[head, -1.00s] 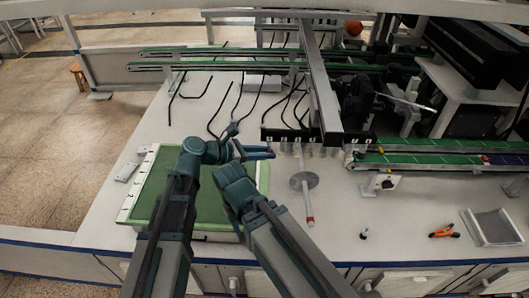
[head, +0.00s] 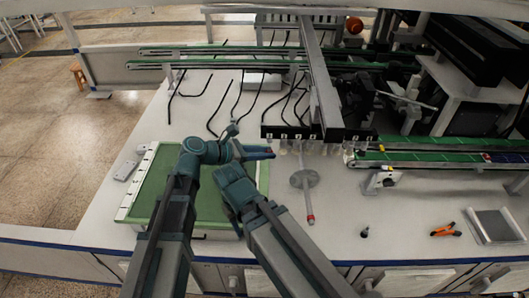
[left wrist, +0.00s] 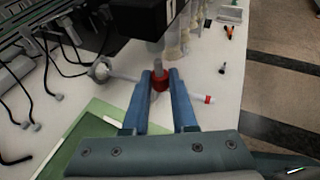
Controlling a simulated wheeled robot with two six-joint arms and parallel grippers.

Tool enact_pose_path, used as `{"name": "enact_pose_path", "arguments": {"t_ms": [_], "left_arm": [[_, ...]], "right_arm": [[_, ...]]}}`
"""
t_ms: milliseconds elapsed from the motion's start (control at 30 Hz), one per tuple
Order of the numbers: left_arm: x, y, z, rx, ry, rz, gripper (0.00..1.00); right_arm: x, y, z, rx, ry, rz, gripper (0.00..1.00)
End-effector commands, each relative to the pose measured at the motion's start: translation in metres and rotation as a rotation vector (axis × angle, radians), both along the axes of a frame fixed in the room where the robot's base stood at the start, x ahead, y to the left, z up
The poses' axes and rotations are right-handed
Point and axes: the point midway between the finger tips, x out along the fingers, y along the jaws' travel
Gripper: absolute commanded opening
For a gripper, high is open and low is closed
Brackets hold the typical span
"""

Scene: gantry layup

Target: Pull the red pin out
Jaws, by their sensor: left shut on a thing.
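The red pin (left wrist: 160,80) shows in the left wrist view as a red collar with a grey shaft above it, just below a dark block (left wrist: 140,14). My left gripper (left wrist: 160,78) has its blue fingers on either side of the red part and is shut on it. In the head view my left gripper (head: 262,152) points right, at the left end of the black numbered bar (head: 316,133). The pin is too small or hidden to make out there. My right gripper cannot be seen.
A green mat (head: 150,205) lies under my arms. Orange-handled pliers (head: 446,230) and a tray (head: 494,224) are at the right. Black cables (head: 213,118) lie behind.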

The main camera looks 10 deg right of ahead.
Motion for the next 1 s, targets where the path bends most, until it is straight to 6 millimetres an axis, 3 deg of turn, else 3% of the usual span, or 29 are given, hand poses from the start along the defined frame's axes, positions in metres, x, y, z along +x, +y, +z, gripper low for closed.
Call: {"name": "enact_pose_path", "arguments": {"t_ms": [500, 1000], "left_arm": [[0.000, 0.000, -0.032, 0.000, 0.000, 0.000, 0.00], [0.000, 0.000, -0.032, 0.000, 0.000, 0.000, 0.00]], "right_arm": [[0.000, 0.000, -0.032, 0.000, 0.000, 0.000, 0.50], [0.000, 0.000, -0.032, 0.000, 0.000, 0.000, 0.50]]}}
